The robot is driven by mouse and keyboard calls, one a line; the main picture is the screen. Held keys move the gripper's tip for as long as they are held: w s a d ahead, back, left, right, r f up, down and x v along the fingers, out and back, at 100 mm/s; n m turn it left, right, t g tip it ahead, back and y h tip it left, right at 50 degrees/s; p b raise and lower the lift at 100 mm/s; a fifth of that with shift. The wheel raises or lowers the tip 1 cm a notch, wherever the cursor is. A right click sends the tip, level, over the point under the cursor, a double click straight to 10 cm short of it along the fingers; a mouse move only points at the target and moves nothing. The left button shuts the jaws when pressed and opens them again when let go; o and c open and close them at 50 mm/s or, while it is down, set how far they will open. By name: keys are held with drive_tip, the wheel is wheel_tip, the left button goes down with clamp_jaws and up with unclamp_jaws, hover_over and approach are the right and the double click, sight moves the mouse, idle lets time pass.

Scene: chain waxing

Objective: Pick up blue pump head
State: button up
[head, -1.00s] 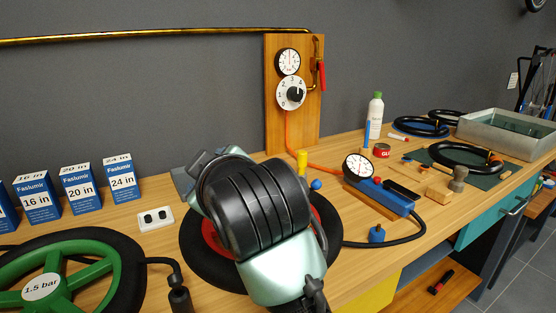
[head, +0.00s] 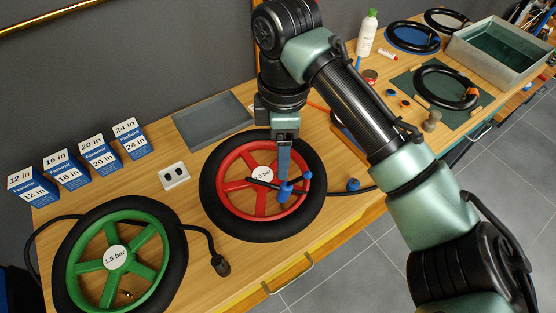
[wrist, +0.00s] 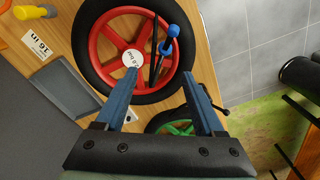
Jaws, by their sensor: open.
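The blue pump head (head: 286,191), with a rounded blue knob, shows over the red-spoked wheel (head: 229,208), which lies on the bench. In the wrist view the pump head (wrist: 167,45) is over the wheel's right part, with a thin black piece beside it. My gripper (head: 285,176) points down over the wheel, close to the pump head. In the wrist view my gripper's (wrist: 158,88) two blue fingers are spread apart, with nothing between them. The pump head is beyond the fingertips, towards the right finger. I cannot tell whether a finger touches it.
A green-spoked wheel (head: 118,259) lies at left. Several blue-and-white boxes (head: 100,157) stand along the wall. A white socket block (head: 175,175) and a grey tray (head: 212,121) are near the red wheel. Another blue knob (head: 353,185) stands right of it. My arm hides part of the bench.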

sight(284, 184)
drive_tip(key=shift+s+d, duration=0.2)
drive_tip(key=shift+d, duration=0.2)
drive_tip(key=f, duration=0.3)
drive_tip(key=f+p, duration=0.1)
drive_tip(key=f, duration=0.2)
drive_tip(key=shift+s+f, duration=0.2)
drive_tip(key=shift+f, duration=0.2)
drive_tip(key=shift+s+a+f+p, duration=0.1)
drive_tip(key=shift+f+p, duration=1.05)
drive_tip(key=shift+f, duration=1.7)
clamp_jaws()
